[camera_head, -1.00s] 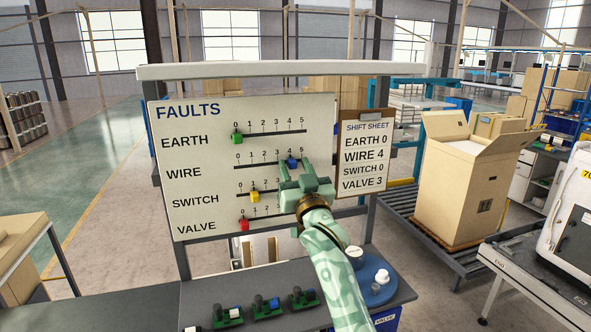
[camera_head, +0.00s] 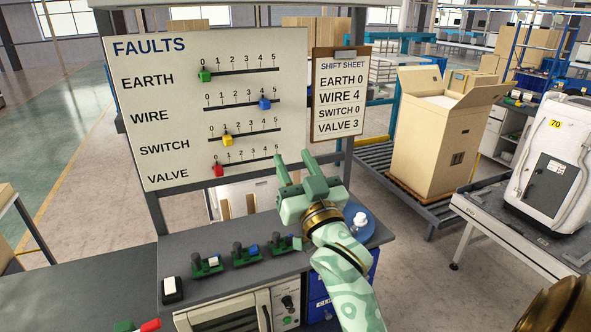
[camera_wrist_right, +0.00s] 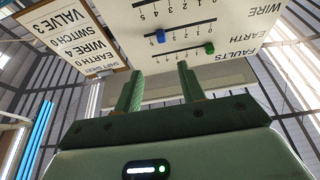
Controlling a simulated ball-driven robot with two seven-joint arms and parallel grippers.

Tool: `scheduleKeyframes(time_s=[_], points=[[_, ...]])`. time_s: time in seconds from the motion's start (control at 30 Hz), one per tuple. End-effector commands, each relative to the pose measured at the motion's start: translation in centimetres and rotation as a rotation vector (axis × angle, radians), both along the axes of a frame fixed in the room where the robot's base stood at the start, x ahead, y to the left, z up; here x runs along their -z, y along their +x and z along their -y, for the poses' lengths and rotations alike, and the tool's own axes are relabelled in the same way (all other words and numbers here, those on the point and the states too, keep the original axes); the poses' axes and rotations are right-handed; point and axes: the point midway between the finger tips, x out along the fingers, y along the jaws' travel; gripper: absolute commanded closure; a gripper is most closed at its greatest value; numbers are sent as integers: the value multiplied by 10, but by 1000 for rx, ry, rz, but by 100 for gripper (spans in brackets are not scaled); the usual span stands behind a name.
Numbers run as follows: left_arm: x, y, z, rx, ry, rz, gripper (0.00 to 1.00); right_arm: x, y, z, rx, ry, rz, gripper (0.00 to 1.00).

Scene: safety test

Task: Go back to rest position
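My right gripper (camera_head: 294,158) is open and empty in front of the bench, right of the faults board (camera_head: 240,50) and below the shift sheet (camera_head: 341,62). Its two fingers (camera_wrist_right: 160,90) stand apart in the right wrist view, with nothing between them. On the board, the green EARTH slider (camera_head: 204,76) is at 0 and the blue WIRE slider (camera_head: 265,103) at 4. The yellow SWITCH slider (camera_head: 227,139) is at about 1 and the red VALVE slider (camera_head: 218,171) at 0. The sheet reads EARTH 0, WIRE 4, SWITCH 0, VALVE 3. My left gripper is not in view.
A blue round stand (camera_head: 358,235) is behind my right wrist. An open carton (camera_head: 430,150) stands on rollers at right.

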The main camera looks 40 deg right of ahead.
Motion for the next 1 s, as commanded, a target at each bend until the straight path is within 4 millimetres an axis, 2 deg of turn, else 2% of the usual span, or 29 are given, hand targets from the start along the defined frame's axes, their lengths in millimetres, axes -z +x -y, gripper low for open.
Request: scheduleKeyframes(time_s=[0.57,0.67,0.77,0.8,0.9,1.0], points=[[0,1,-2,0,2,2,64,4,-1,-1,2,-5,-17,60],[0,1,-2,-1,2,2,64,32,-2,-6,13,-48,-136,60],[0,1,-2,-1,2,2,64,92,-14,-13,33,-148,-389,60],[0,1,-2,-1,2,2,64,119,-24,-16,38,-199,-509,60],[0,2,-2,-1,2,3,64,181,-58,-22,42,-334,-793,60],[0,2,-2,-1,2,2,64,227,-97,-23,34,-460,-1032,60]])
